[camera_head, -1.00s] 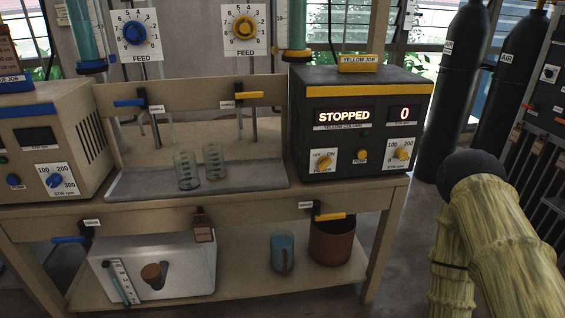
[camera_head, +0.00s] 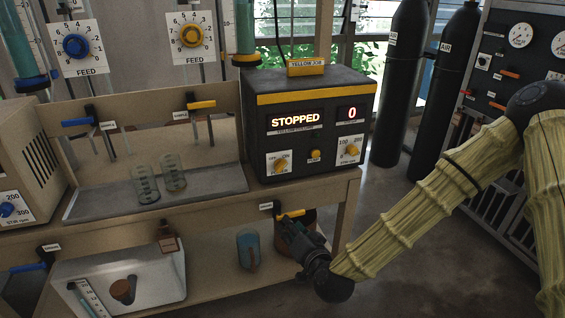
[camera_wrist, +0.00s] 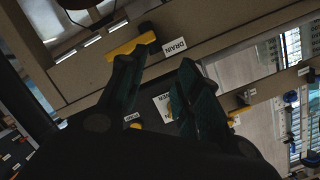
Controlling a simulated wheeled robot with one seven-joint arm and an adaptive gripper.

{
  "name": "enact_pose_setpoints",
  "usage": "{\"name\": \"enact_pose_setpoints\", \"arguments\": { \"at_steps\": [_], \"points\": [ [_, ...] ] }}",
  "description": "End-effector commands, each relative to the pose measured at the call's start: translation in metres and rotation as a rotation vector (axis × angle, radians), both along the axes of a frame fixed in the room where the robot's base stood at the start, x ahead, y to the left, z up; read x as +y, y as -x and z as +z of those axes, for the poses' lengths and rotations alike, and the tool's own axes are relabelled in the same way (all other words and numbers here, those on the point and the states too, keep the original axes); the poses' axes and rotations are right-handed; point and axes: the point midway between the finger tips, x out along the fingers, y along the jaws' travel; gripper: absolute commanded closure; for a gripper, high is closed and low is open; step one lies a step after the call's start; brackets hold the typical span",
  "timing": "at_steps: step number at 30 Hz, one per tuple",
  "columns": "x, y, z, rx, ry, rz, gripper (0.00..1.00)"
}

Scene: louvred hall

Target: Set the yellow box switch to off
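The yellow box (camera_head: 318,105) is a dark box with a yellow stripe on the bench, its displays reading STOPPED and 0. Its yellow power switch (camera_head: 281,165) is at the lower left of the front, on a white OFF/ON plate; its exact setting is too small to tell. My gripper (camera_head: 290,228) is low in front of the bench's right end, below the box and near the yellow drain handle. In the wrist view my gripper (camera_wrist: 160,70) has its two fingers apart with nothing between them, and the yellow drain handle (camera_wrist: 131,46) lies beyond the left finger.
A yellow push button (camera_head: 315,155) and a yellow stir knob (camera_head: 351,150) sit right of the switch. Two glass beakers (camera_head: 174,172) stand on the tray to the left. Black gas cylinders (camera_head: 403,90) stand behind right. Open floor lies right of the bench.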

Motion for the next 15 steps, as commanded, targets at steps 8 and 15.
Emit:
{"name": "enact_pose_setpoints", "arguments": {
  "at_steps": [8, 15],
  "points": [
    [-0.005, -0.036, 0.098, -0.179, -0.109, -0.074, 0.67],
    [-0.005, -0.046, 0.111, -0.206, -0.125, -0.084, 0.67]
  ]
}}
